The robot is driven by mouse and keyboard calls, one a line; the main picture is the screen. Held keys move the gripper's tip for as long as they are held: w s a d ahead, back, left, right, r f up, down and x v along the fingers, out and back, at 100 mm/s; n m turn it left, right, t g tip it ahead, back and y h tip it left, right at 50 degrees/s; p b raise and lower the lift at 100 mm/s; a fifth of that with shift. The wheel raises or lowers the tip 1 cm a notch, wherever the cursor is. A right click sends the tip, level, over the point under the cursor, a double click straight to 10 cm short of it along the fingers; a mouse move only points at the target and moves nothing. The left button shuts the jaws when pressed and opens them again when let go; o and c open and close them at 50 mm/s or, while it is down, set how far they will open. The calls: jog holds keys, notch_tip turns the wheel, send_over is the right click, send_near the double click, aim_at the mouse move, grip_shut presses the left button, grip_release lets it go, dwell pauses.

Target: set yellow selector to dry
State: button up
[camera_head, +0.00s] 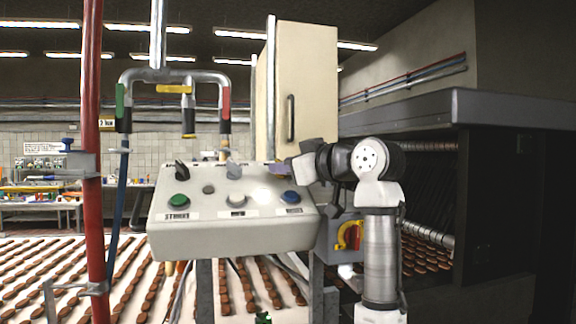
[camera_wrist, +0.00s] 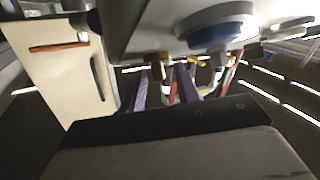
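The grey control box (camera_head: 235,235) has a black selector (camera_head: 181,170), a grey selector (camera_head: 233,170) and green, white and blue buttons along its front. My gripper (camera_head: 282,168) is at its upper right, above the blue button (camera_head: 290,197), and hides the panel there. In the wrist view the blue button (camera_wrist: 215,28) is large and close. Two purple fingers of my gripper (camera_wrist: 163,84) stand apart. A small yellowish part (camera_wrist: 158,58) shows between their tips; I cannot tell surely if it is the yellow selector. No "dry" mark is readable.
A red-and-yellow rotary switch (camera_head: 349,236) sits below my arm. A red pipe (camera_head: 94,150) stands at the left. Pipes with coloured handles (camera_head: 173,89) hang behind the box. A cream cabinet (camera_head: 305,90) and a dark machine (camera_head: 480,105) are at the right.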

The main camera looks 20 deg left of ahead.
jog(key=b+v, duration=0.5)
jog(key=v, duration=0.8)
jog(key=shift+s+d, duration=0.3)
